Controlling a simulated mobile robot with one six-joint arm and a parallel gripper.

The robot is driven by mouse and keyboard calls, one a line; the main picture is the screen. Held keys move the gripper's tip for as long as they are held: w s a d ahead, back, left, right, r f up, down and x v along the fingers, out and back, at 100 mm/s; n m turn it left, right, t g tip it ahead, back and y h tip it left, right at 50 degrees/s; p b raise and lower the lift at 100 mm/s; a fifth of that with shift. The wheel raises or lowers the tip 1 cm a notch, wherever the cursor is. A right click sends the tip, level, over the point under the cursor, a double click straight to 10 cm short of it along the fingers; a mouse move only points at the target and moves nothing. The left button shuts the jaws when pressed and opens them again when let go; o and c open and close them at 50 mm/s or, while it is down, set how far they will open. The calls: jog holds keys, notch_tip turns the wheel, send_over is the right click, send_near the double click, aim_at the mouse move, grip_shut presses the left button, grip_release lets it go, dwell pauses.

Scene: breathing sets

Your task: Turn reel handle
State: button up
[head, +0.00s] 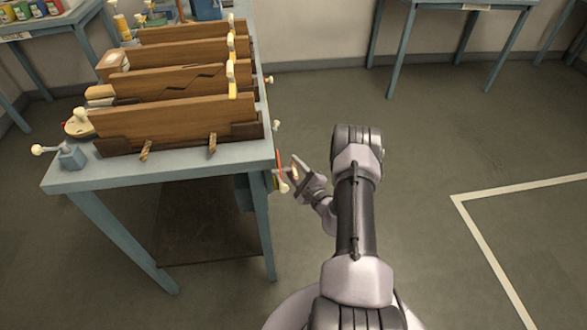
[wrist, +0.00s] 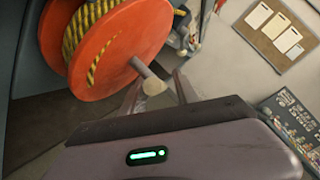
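An orange reel (wrist: 135,45) wound with yellow-and-black rope fills the upper left of the wrist view. A grey handle rod (wrist: 140,68) sticks out from its face and ends in a pale knob (wrist: 155,86). My gripper (wrist: 160,80) is open, with its two fingers spread either side of the knob; I see a gap, and contact is not clear. In the head view the reel shows edge-on as a thin red strip (head: 279,160) at the table's right side. The knob shows below it (head: 284,187), and my gripper (head: 296,174) is right beside it.
A blue table (head: 190,164) carries several upright wooden boards (head: 180,122) and a crank with a white knob (head: 37,150). More small knobs (head: 276,125) stick out along its right edge. The floor to the right (head: 450,130) is clear.

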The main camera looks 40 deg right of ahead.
jog(key=shift+r, duration=0.1)
grip_shut()
jog(key=shift+d+r+p, duration=0.1)
jog(key=shift+p, duration=0.25)
